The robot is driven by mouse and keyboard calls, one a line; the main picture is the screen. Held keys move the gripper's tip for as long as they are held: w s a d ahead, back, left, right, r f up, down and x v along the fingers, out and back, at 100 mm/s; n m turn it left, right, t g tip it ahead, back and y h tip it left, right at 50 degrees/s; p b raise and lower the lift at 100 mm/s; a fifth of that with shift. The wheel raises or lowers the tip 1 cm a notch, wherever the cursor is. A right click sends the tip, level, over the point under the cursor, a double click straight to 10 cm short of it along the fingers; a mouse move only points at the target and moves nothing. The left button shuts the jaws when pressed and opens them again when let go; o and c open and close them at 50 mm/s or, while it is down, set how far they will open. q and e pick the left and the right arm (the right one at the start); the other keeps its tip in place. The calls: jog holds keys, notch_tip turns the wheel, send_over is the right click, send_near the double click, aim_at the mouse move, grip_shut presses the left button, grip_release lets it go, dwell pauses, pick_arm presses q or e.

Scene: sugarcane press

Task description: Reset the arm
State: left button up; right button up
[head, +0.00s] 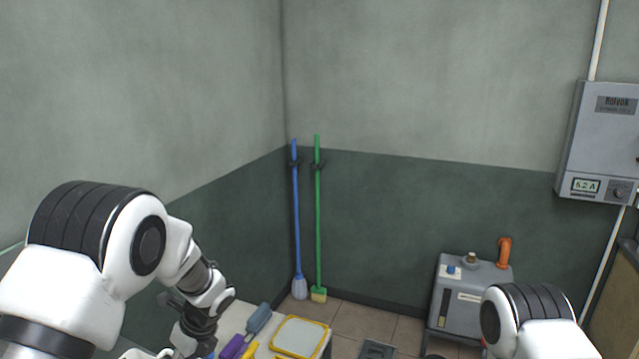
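My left arm comes in from the left and bends down at the wrist. The dark end of it, where my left gripper (192,333) is, hangs at the left edge of a pale table (236,316). Its fingers cannot be made out, so I cannot tell whether it is open or shut, or whether it holds anything. My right arm shows only as a white and black joint at the lower right. My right gripper is out of view below the picture.
The table holds a yellow-rimmed white board (300,337), a blue-grey handled item (259,318), a purple item (233,347) and a yellow item (250,351). A blue broom (297,220) and green broom (318,220) stand in the corner. A grey machine (468,297) stands right; a control box (603,140) hangs above.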

pick_arm(q)
jog(key=s+d+f+n+h, duration=0.35)
jog(key=s+f+n, duration=0.65)
jog(key=s+f, duration=0.55)
jog(key=s+a+f+n+h+b, duration=0.1)
jog(key=s+f+n, duration=0.2)
jog(key=s+n, duration=0.55)
jog(key=s+a+f+n+h, duration=0.1)
jog(key=s+f+n, duration=0.3)
jog(key=s+n, duration=0.4)
notch_tip(320, 180, down, 8)
jog(key=m+b, duration=0.1)
jog(key=b, duration=0.8)
jog(key=shift+f+m, duration=0.2)
jog(key=shift+m, duration=0.15)
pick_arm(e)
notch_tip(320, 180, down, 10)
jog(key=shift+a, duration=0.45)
pick_arm(q)
jog(key=shift+s+a+y, duration=0.1)
jog(key=shift+s+y, duration=0.15)
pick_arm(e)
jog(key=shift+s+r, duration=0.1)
pick_arm(q)
jog(key=shift+w, duration=0.1)
